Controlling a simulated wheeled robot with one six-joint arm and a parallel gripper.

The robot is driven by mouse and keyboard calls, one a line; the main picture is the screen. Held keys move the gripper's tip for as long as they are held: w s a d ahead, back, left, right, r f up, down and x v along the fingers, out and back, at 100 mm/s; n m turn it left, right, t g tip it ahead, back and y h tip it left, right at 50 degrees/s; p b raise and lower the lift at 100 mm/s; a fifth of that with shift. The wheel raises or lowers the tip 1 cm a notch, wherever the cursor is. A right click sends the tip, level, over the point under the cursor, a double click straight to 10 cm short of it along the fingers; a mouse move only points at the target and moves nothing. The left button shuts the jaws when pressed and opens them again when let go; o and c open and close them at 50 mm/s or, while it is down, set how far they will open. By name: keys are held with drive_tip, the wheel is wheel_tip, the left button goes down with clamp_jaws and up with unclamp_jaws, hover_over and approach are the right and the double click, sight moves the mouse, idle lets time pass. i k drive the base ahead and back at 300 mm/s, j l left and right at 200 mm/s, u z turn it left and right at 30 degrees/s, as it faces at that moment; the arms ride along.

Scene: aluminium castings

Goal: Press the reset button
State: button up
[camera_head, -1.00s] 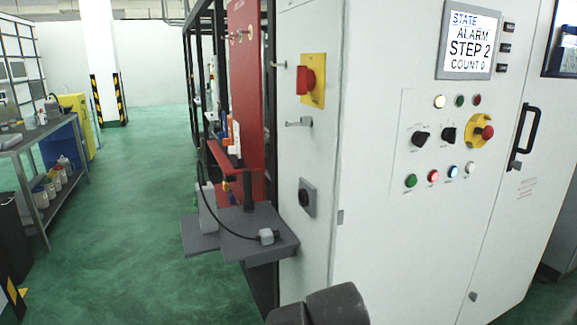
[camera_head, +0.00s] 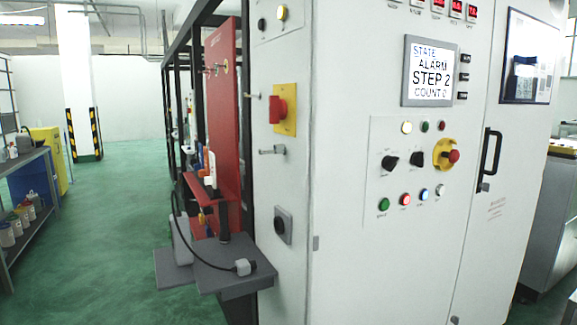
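A white control cabinet stands at the right, with a button panel (camera_head: 385,145) on its front. Above are two black rotary knobs (camera_head: 389,162) and a red emergency stop (camera_head: 453,156) on a yellow base. The screen (camera_head: 431,71) reads STATE ALARM, STEP 2, COUNT 0. My gripper is out of view.
A grey shelf (camera_head: 236,262) with a cabled device juts out from the cabinet's left side. A red-and-yellow switch (camera_head: 282,109) sits on that side. A workbench (camera_head: 25,158) stands far left. The green floor (camera_head: 115,235) between is clear.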

sight(424, 194)
drive_tip(key=z, duration=1.15)
